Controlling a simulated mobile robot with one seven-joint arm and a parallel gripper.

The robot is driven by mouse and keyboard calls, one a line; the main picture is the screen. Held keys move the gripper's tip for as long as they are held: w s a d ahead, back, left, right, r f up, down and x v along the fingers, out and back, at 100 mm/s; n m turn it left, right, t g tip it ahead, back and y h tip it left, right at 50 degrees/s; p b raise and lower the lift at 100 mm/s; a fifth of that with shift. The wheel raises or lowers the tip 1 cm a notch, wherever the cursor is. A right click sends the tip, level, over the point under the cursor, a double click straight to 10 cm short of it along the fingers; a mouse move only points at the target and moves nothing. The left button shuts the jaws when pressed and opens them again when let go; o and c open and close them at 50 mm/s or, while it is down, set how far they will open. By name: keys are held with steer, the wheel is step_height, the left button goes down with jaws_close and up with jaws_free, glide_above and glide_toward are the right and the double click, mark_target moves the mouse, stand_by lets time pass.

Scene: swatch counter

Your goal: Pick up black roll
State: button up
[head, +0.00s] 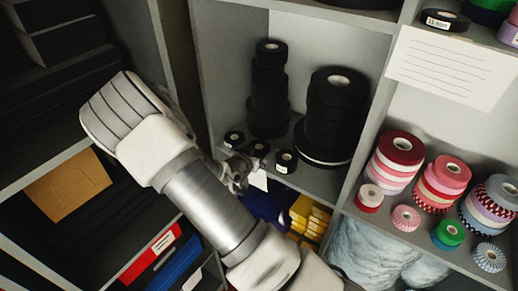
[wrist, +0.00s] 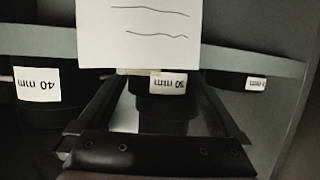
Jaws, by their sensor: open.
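Several black rolls stand on a grey shelf. Three small ones line its front edge in the head view: a left one (head: 233,138), a middle one (head: 260,148) and a right one (head: 285,161). My gripper (head: 240,168) is at this edge, just in front of the middle roll and partly hiding it. In the wrist view my gripper (wrist: 162,88) is open, its fingers on either side of a black roll (wrist: 165,110) with an upside-down label that seems to read 30 mm. A roll labelled 40 mm (wrist: 40,105) is to the left. Contact cannot be told.
Tall stacks of black rolls (head: 335,110) stand behind on the same shelf. A white paper tag (wrist: 138,35) hangs at the shelf edge, close to my fingertips. A divider (head: 365,135) separates the coloured rolls (head: 445,175) on the right. Yellow packs (head: 308,215) lie below.

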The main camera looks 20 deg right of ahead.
steer(key=c, duration=1.1)
